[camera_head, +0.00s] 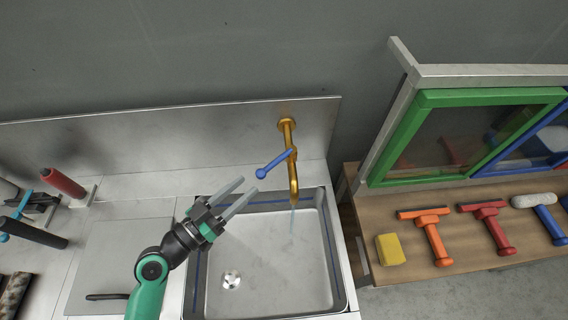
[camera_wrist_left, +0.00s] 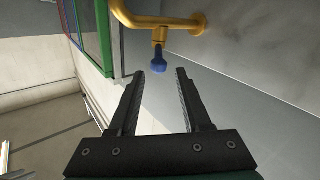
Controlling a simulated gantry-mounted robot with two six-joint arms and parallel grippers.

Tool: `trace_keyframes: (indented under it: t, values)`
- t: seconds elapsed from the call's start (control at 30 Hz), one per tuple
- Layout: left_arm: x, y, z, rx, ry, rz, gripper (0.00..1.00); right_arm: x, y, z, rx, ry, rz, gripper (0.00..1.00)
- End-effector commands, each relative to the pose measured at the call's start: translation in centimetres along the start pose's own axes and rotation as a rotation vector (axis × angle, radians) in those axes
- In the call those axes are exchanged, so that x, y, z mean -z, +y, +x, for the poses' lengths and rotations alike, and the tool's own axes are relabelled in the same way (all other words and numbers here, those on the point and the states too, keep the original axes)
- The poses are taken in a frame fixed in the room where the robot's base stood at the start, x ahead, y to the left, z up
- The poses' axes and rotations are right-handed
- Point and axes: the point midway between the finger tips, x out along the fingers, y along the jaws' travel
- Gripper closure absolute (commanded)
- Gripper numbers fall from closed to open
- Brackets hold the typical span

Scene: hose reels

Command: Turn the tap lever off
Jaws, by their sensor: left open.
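A brass tap (camera_head: 292,172) is fixed to the metal backsplash and reaches over the sink (camera_head: 335,235). Its blue lever (camera_head: 272,165) sticks out to the left of the tap, its round end lowest. A thin stream of water (camera_head: 292,220) falls from the spout. My left gripper (camera_head: 241,192) is open and empty, to the lower left of the lever and apart from it. In the left wrist view the blue lever (camera_wrist_left: 158,60) shows end-on beyond the gap between the fingertips (camera_wrist_left: 167,72), below the brass tap (camera_wrist_left: 150,20). My right gripper is not in view.
A green-framed window panel (camera_head: 400,140) stands on the right above a wooden table (camera_head: 450,275). On the table are a yellow sponge (camera_head: 390,249) and several squeegees and brushes. A red roller (camera_head: 63,183) and other tools lie on the left counter.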

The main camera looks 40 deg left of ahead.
Motion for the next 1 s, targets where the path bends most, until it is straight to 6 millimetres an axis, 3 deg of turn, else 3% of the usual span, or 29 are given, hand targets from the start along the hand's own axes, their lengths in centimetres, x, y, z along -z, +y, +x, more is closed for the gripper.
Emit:
trace_keyframes:
  t: [0.17, 0.4, 0.6, 0.97, 1.0]
  values:
    - [0.4, 0.2, 2.1, -0.006, -0.001, 0.002, 0.52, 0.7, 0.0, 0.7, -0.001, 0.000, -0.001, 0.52]
    - [0.4, 0.2, 7.5, -0.006, 0.000, 0.001, 0.52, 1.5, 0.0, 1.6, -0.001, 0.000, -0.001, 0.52]
    - [0.2, 0.2, 10.7, -0.004, 0.001, 0.001, 0.52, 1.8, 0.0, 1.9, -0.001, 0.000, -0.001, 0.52]
    - [0.1, 0.1, 11.6, -0.002, 0.001, 0.002, 0.52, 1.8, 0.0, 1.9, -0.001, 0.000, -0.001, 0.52]
    - [0.1, 0.1, 11.6, -0.002, 0.001, 0.002, 0.59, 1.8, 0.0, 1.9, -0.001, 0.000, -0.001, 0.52]
